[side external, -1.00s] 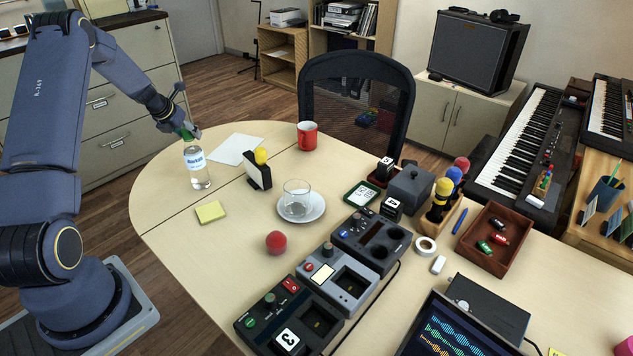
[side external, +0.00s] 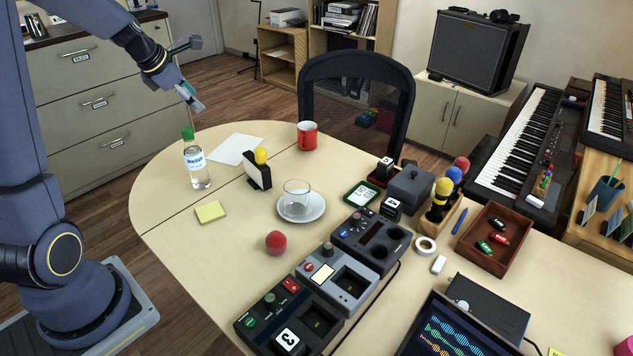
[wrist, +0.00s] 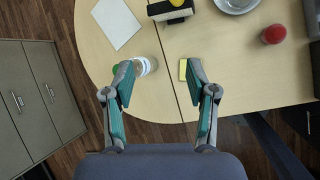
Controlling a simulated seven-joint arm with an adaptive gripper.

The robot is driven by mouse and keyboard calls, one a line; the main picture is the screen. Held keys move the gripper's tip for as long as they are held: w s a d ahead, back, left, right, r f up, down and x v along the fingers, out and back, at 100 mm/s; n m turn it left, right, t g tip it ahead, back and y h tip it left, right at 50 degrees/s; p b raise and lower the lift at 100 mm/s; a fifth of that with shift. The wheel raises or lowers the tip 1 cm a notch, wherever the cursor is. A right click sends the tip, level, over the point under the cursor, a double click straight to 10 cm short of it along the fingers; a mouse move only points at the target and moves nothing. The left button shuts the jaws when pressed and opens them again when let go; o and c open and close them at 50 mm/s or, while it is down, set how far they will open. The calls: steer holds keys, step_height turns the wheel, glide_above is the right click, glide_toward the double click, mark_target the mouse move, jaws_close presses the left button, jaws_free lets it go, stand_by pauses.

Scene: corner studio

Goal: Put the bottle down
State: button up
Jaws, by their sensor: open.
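The bottle (side external: 197,170) is clear with a white-and-blue label and a green cap. It stands upright on the table (side external: 165,185) near its left rounded end. My gripper (side external: 193,98) is above the bottle in the side view, apart from it and empty. In the wrist view my gripper (wrist: 159,92) has its two fingers spread wide. The bottle (wrist: 146,66) shows there from above, beside the left finger and partly hidden by it.
A white paper (side external: 236,150), a black-and-white block with a yellow ball (side external: 257,172), yellow sticky notes (side external: 210,212) and a red mug (side external: 307,135) are near the bottle. A glass on a saucer (side external: 297,216) stands further right. Drawer cabinets (side external: 100,110) stand behind.

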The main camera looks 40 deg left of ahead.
steer(key=s+d+r+m+h, duration=0.1)
steer(key=s+d+r+m, duration=0.15)
steer(key=d+m, duration=0.4)
steer(key=s+d+r+m, duration=0.2)
steer(key=s+d+m, duration=0.1)
steer(key=d+m, duration=0.4)
steer(key=s+d+r+m+h, duration=0.1)
steer(key=s+d+r+m, duration=0.15)
steer(key=d+m, duration=0.4)
steer(key=s+d+f+m, duration=0.2)
steer(key=s+d+m, duration=0.5)
steer(key=s+m, duration=0.3)
steer(key=shift+s+d+m+g+y, duration=0.3)
steer(key=shift+s+m+g, duration=0.1)
steer(key=shift+m, duration=0.6)
